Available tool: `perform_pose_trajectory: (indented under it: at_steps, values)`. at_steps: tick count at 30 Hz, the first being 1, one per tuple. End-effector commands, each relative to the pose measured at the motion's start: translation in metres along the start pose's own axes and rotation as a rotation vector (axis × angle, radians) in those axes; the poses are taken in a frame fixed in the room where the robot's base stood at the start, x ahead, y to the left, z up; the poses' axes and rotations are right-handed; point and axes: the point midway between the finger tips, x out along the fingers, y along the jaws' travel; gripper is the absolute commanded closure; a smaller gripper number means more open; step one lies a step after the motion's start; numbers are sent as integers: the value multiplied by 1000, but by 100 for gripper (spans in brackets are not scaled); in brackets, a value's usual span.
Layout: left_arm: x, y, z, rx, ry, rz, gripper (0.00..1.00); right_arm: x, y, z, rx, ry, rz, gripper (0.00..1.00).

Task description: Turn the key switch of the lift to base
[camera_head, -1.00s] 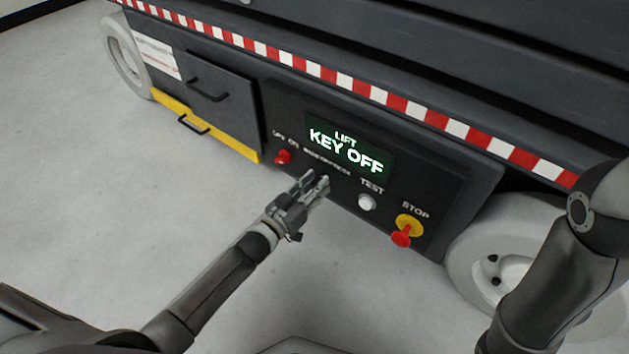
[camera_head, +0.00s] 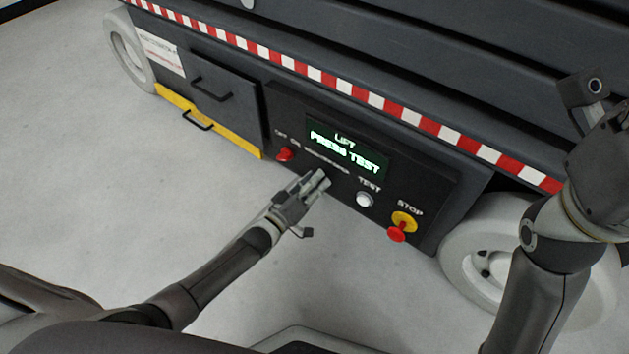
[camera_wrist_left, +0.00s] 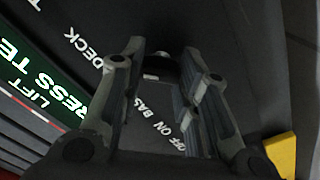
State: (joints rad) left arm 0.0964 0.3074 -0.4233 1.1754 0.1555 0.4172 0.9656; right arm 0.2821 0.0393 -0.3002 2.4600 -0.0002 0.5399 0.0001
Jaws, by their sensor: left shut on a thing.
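The lift's control panel (camera_head: 300,105) is in the middle of the head view. Its green display (camera_head: 345,153) reads "LIFT PRESS TEST"; part of it also shows in the left wrist view (camera_wrist_left: 38,90). My left gripper (camera_head: 322,178) is at the panel, below the display, shut on the key switch. The head view hides the switch behind the fingers. In the left wrist view, a dark round part of the key switch (camera_wrist_left: 161,66) shows between the fingertips, near the lettering "OFF ON BAS". My right arm is at the right edge; its fingers are not visible.
A white wheel (camera_head: 470,262) stands at the right. The floor in front is clear.

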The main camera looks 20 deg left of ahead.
Motion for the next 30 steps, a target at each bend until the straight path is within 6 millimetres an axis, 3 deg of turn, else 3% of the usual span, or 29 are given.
perform_pose_trajectory:
  at_steps: [14,15,19,30]
  values:
    - [0,-1,-1,-15,1,-1,94,-1,0,1,1,-3,1,39]
    - [0,-1,-1,-15,1,-1,65,-1,0,1,1,-3,1,39]
    - [0,-1,0,-14,0,-1,48,-1,0,1,1,-4,1,39]
    - [-3,-1,0,-13,-1,-1,48,-1,0,1,-1,-5,-1,39]
